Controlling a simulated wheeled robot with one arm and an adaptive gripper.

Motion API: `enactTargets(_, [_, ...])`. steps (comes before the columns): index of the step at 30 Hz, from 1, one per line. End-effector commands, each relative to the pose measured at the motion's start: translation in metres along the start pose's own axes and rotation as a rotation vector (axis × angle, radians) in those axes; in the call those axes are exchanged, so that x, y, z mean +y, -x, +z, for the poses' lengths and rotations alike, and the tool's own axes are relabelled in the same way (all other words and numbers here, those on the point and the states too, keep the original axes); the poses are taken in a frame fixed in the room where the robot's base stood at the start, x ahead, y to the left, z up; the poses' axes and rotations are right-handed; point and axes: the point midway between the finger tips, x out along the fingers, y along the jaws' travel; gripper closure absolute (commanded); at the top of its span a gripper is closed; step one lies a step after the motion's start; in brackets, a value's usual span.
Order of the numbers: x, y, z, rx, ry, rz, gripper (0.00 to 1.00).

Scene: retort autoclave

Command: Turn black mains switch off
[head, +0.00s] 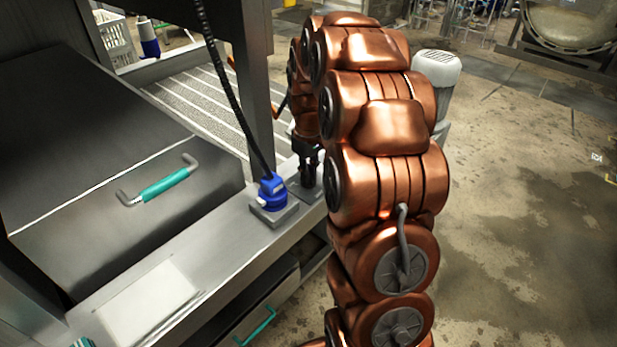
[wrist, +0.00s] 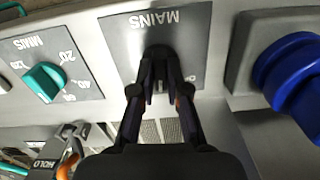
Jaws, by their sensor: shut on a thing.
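The black mains switch (wrist: 157,52) sits on a grey plate marked MAINS (wrist: 118,35), whose lettering is upside down in the wrist view. My gripper (wrist: 160,88) is at the switch, its two dark fingers shut on it, one on each side. The fingertips hide much of the switch, so I cannot tell its setting. In the head view my gripper (head: 308,168) points down at the MAINS plate (head: 303,192) on the metal ledge, and my copper arm stands close on the right.
A blue plug (head: 271,191) with a black cable is beside the MAINS plate; it also shows in the wrist view (wrist: 292,78). A teal-handled lid (head: 160,185) is left; open floor is right.

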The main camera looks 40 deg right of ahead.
Motion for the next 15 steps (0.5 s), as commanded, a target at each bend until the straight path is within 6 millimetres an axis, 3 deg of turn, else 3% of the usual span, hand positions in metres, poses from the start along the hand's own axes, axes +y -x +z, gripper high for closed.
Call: enactTargets(15, [-0.0004,0.0009,-0.0013,0.002,0.487,0.001,1.0])
